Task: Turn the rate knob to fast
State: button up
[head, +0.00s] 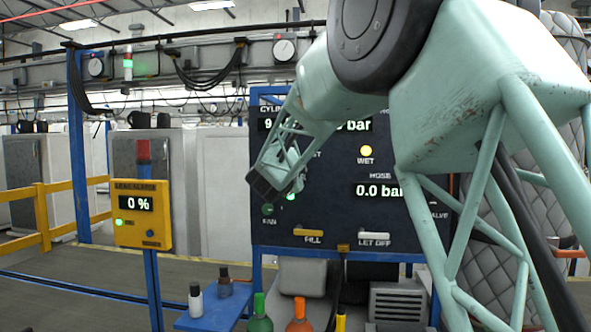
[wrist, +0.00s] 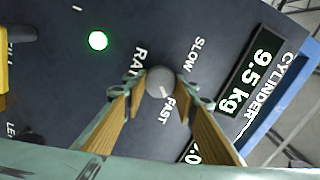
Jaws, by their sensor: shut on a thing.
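The rate knob (wrist: 160,82) is a round grey knob on a dark panel (head: 330,215). In the wrist view it sits beside the printed words SLOW, FAST and RATE, the last partly covered. My gripper (wrist: 164,90) is shut on the knob, with one orange-padded finger on each side. The knob's pointer is not clear. In the head view my gripper (head: 275,182) is against the left part of the panel and hides the knob.
A yellow alarm box (head: 143,225) stands left. Bottles (head: 260,318) stand below.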

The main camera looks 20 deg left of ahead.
dwell(0.3)
jog(key=o, duration=0.8)
jog(key=shift+o, duration=0.2)
jog(key=s+d, duration=0.1)
jog(key=s, duration=1.1)
jog(key=shift+d, duration=0.2)
